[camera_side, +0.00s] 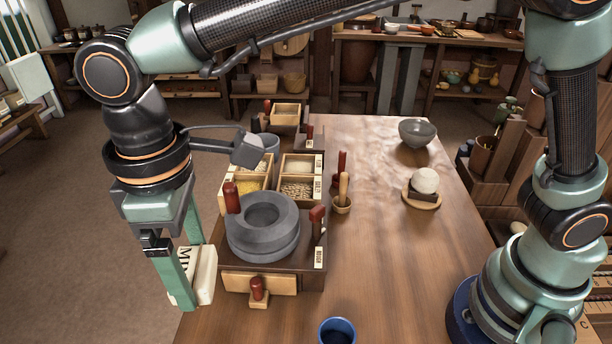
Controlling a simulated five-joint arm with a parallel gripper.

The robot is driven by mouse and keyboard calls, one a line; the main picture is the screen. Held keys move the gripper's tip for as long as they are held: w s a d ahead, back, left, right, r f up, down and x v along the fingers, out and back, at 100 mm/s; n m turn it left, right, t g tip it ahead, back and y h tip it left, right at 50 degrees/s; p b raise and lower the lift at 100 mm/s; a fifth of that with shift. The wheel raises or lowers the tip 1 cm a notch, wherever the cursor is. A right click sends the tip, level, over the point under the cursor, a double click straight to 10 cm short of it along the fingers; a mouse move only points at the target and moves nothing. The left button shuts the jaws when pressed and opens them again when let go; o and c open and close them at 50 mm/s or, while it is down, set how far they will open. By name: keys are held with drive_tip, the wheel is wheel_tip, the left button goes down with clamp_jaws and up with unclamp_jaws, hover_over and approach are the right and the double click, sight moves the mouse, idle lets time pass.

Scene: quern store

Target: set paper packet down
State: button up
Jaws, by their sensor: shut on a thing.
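The paper packet (206,277) is off-white with dark printed letters on the side facing left. My gripper (193,283) points down at the left of the view and is shut on the packet. One green finger covers part of the packet, and the other finger is partly hidden behind it. The packet looks upright and slightly tilted. It shows at the left edge of the wooden table (390,265), left of the quern. I cannot tell whether its bottom touches anything.
The grey stone quern (263,225) sits on a dark base with a drawer (258,283), close to the packet. Grain boxes (297,190) stand behind it. The table's middle is clear.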

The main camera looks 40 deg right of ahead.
sight(191, 263)
drive_tip(key=r, duration=0.5)
drive_tip(key=shift+w+d+r, duration=0.1)
drive_tip(key=shift+w+r, duration=0.15)
drive_tip(key=w+d+m, duration=0.9)
drive_tip(key=w+d, duration=1.2)
drive_tip(key=d, duration=0.3)
drive_tip(key=w+d+m, duration=0.3)
drive_tip(key=d+m, duration=0.3)
drive_tip(key=d, duration=1.4)
drive_tip(key=s+d+m, duration=0.2)
drive_tip(key=d, duration=0.7)
drive_tip(key=s+d+m, duration=0.3)
drive_tip(key=d, duration=0.6)
wheel_tip(191, 263, down, 25)
drive_tip(key=shift+w+f, duration=0.15)
drive_tip(key=shift+f, duration=0.15)
